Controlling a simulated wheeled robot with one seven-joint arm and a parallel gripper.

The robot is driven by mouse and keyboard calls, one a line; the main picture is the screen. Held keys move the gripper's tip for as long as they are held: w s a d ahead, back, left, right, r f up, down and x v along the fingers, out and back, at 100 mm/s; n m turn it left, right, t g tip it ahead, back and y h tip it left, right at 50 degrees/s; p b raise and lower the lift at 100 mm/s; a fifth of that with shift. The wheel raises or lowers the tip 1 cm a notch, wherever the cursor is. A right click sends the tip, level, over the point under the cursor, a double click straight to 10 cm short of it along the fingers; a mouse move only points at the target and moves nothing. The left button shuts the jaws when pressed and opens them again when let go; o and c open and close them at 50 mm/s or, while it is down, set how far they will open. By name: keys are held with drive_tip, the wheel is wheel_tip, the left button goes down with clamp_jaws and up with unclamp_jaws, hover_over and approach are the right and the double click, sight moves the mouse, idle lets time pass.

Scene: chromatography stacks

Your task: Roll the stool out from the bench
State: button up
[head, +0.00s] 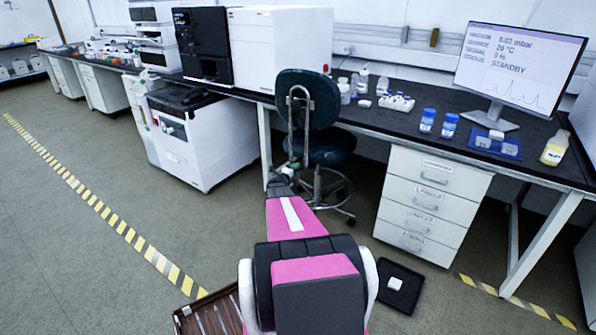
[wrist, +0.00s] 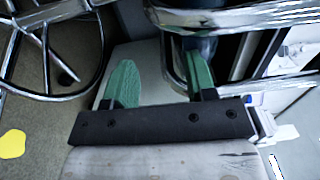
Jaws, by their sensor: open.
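The stool has a dark green backrest (head: 318,100) with a chrome loop on its back, a dark round seat (head: 334,150) and a chrome wheeled base (head: 322,188). It stands upright at the bench, seat partly under the bench's front edge. My gripper (head: 288,170) is low behind the backrest, beside the stool's near side. In the wrist view my gripper (wrist: 160,82) has its two green fingers apart. Chrome tubing (wrist: 235,18) passes close by the right finger; I cannot tell whether they touch. The chrome foot ring (wrist: 55,95) shows at the left.
A white cabinet unit (head: 205,140) stands left of the stool and a drawer unit (head: 428,205) right of it. The black bench top (head: 400,118) carries glassware and a monitor. A black tray (head: 400,290) and a brown tray (head: 185,318) lie on the floor. Open floor spreads left.

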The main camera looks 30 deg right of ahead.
drive_tip(key=shift+x, duration=1.45)
clamp_jaws()
drive_tip(key=shift+f, duration=0.1)
